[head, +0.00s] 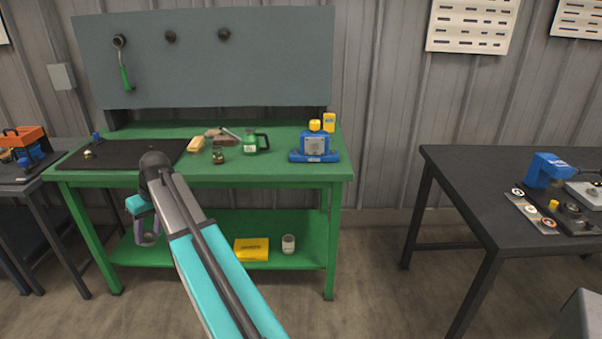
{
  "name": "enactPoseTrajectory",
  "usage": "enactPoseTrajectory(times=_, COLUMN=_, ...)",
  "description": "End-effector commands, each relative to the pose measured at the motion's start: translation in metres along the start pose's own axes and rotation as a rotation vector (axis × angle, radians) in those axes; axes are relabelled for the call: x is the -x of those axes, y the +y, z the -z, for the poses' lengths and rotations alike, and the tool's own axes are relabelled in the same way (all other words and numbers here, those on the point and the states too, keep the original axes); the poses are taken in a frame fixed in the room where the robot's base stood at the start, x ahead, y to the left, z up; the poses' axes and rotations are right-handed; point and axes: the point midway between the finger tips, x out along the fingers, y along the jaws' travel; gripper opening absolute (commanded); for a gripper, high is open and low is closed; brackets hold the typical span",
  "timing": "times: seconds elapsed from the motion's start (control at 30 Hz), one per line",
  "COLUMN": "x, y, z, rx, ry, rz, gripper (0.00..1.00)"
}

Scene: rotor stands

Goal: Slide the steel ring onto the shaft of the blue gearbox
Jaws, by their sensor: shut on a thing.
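The blue gearbox (298,156) stands upright on the right end of the green workbench, with a grey face plate and yellow parts at its top. Its shaft is too small to tell apart here. My gripper (149,238) is at the left, pointing down in front of the bench, below the tabletop's front edge and well apart from the gearbox. It is shut on a small greyish thing, seemingly the steel ring. The fingers and ring blend together at this size, and my arm hides part of that area.
The green workbench (270,172) has a dark mat (120,153), a green can (250,142) and small blocks on top. A yellow box (252,249) and a pale cup (288,244) are on its lower shelf. A dark table (465,175) stands right, with open floor between.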

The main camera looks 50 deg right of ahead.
Motion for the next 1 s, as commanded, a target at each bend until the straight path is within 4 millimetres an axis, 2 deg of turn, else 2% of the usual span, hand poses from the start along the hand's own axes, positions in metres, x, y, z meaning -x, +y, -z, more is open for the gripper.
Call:
enactPoseTrajectory(times=0.03, x=-0.004, y=0.018, z=0.001, rx=-0.039, ry=0.035, rz=0.002, gripper=0.21)
enactPoseTrajectory(times=0.27, x=0.002, y=0.091, z=0.008, rx=-0.221, ry=0.229, rz=0.007, gripper=0.21)
enactPoseTrajectory(times=0.57, x=0.025, y=0.198, z=0.003, rx=-0.461, ry=0.551, rz=-0.035, gripper=0.21)
enactPoseTrajectory(times=0.77, x=0.047, y=0.267, z=-0.012, rx=-0.59, ry=0.764, rz=-0.101, gripper=0.21)
enactPoseTrajectory(times=1.0, x=0.081, y=0.348, z=-0.042, rx=-0.713, ry=1.003, rz=-0.212, gripper=0.21)
